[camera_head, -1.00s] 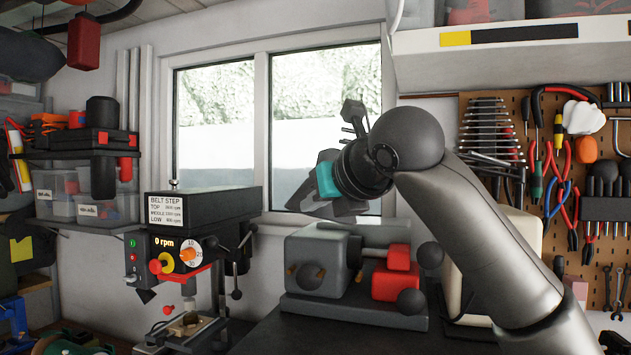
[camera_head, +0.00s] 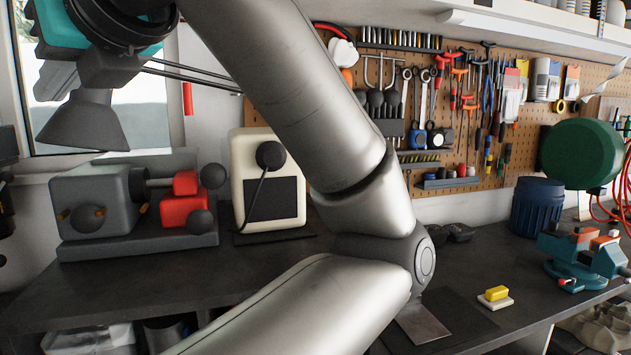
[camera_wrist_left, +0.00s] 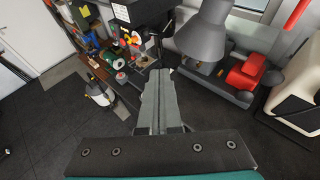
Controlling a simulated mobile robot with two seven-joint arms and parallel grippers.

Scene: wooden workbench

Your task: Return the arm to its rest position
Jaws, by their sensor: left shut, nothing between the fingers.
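My left arm crosses the head view, from the bottom centre to an elbow at the right and back up to the upper left. Its dark wrist with a teal band is at the top left, partly cut off by the frame edge. My left gripper (camera_head: 54,82) hangs there in front of the window, partly hidden by a grey lamp shade (camera_head: 84,122). In the left wrist view the gripper (camera_wrist_left: 160,76) has its grey fingers together, empty, with the lamp shade (camera_wrist_left: 204,36) just right of them. My right gripper is not in view.
The dark workbench (camera_head: 150,285) carries a grey machine with red parts (camera_head: 95,200), a cream box (camera_head: 240,180), a yellow-topped block (camera_head: 496,295) and a teal vise (camera_head: 580,255). A pegboard of tools (camera_head: 470,130) is behind. The drill press (camera_wrist_left: 145,45) shows in the wrist view.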

